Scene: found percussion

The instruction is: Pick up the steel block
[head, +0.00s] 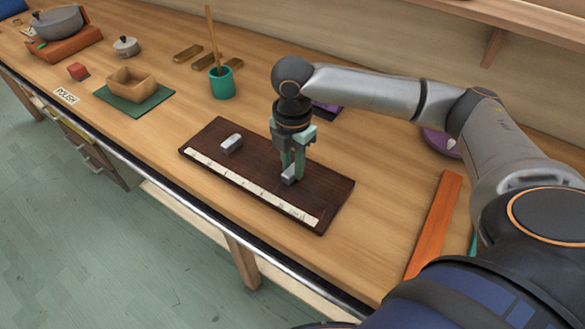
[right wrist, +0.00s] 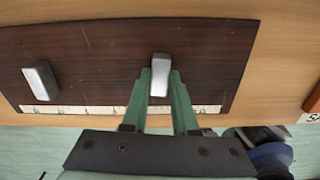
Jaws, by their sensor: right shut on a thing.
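A small grey steel block (head: 289,178) is between the fingertips of my right gripper (head: 291,170), which points down over the dark wooden board (head: 225,135). In the right wrist view the block (right wrist: 160,76) sits between the green fingertips (right wrist: 161,80), and the gripper is shut on it. The block is at or just above the board; I cannot tell if it touches. A second grey block (head: 231,143) lies on the board to the left; it also shows in the right wrist view (right wrist: 41,81). My left gripper is not in view.
A white marked strip (head: 250,186) runs along the board's front edge. A teal cup with sticks (head: 222,83) stands behind left. Farther left are a wooden box (head: 131,81) on a green mat and a red cube (head: 78,71). An orange bar (head: 435,225) lies at right.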

